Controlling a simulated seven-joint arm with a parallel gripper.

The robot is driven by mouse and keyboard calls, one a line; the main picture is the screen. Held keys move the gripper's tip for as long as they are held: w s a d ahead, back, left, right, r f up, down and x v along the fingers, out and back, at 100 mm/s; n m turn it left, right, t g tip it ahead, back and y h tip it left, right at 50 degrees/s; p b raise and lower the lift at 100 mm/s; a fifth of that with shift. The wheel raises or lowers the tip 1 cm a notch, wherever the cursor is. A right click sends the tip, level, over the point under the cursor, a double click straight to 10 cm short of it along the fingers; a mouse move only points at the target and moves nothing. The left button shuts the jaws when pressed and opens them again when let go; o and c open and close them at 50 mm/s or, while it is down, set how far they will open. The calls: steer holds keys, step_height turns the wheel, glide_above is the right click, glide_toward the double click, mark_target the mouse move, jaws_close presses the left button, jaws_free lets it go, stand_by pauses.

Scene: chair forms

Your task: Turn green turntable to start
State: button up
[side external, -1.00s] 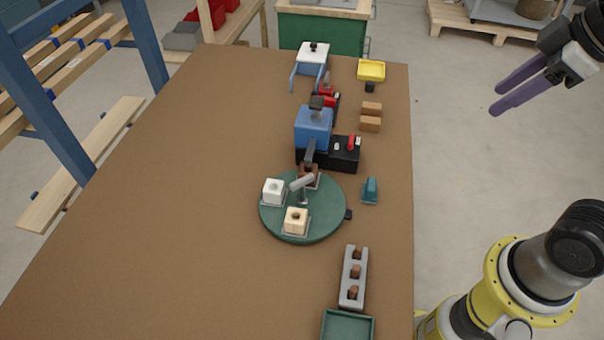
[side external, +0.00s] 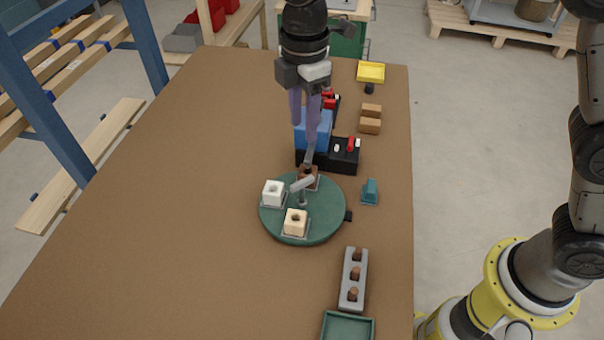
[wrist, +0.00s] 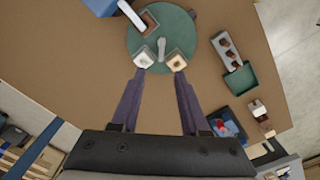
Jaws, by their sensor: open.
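The green turntable (side external: 325,212) lies on the table in the side view and shows at the top of the wrist view (wrist: 136,35). It carries a white block (side external: 273,190), a cream block (side external: 296,220) and a brown block (side external: 310,174), each with a hole. A pale grey handle (side external: 302,184) rises near its centre. A dark tab (side external: 348,216) is at its right rim, and a teal wedge (side external: 370,192) stands apart beside it. My gripper (side external: 304,132) points down with purple fingers apart and empty, in front of the blue machine in the side view. The fingers (wrist: 160,75) also show in the wrist view.
The blue machine (side external: 326,128) on its black base stands behind the turntable, its arm reaching over the brown block. A grey rack with brown pegs (side external: 346,298) and a green tray (side external: 365,328) lie in front. Tan blocks (side external: 370,125) sit at right. The table's left is clear.

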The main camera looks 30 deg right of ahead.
mark_target(302, 181)
steer(key=f, duration=1.4)
steer(key=shift+s+a, duration=0.15)
steer(key=shift+a, duration=0.05)
steer(key=shift+c, duration=0.2)
jaws_close()
stand_by(0.8)
